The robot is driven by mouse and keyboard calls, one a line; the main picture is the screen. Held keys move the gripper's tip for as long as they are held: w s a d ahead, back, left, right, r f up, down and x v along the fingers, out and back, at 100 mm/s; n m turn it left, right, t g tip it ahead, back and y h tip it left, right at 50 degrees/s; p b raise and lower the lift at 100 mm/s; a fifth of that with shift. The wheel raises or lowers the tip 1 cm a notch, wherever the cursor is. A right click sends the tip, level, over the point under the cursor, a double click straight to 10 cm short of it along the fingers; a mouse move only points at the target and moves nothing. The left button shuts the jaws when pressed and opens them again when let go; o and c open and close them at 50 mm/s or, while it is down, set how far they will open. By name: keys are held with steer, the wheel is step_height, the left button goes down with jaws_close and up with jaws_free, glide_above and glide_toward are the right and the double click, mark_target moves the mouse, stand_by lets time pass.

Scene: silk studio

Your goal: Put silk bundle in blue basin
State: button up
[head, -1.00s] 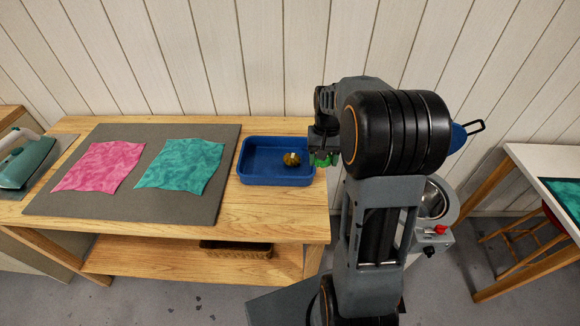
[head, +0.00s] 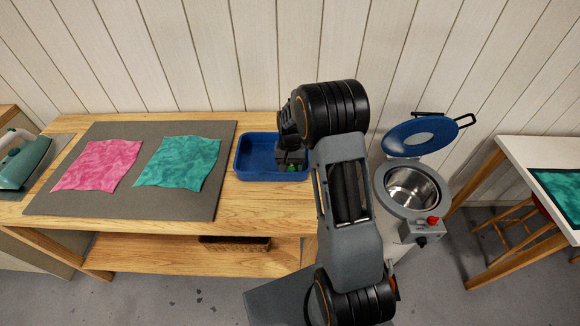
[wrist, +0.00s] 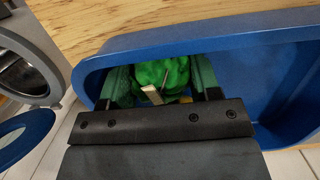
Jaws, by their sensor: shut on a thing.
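The blue basin (head: 257,160) stands on the wooden table, right of the grey mat. My gripper (head: 291,163) is over the right part of the basin. In the wrist view my gripper (wrist: 160,88) is shut on a green silk bundle (wrist: 165,72) with a pale tie or tag. The bundle lies between the fingers, inside the outline of the basin's rim (wrist: 190,38). I cannot tell whether it touches the basin floor. A little yellow shows beside the bundle; the yellow-brown thing in the basin is mostly hidden by my gripper.
A pink cloth (head: 98,165) and a teal cloth (head: 178,162) lie flat on the grey mat (head: 125,205). A teal iron (head: 25,160) is at the far left. A steamer pot (head: 410,188) with its blue lid (head: 420,137) open stands right of the table.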

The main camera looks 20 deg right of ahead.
steer(key=shift+f, duration=0.2)
steer(key=shift+f, duration=0.1)
steer(key=o, duration=0.9)
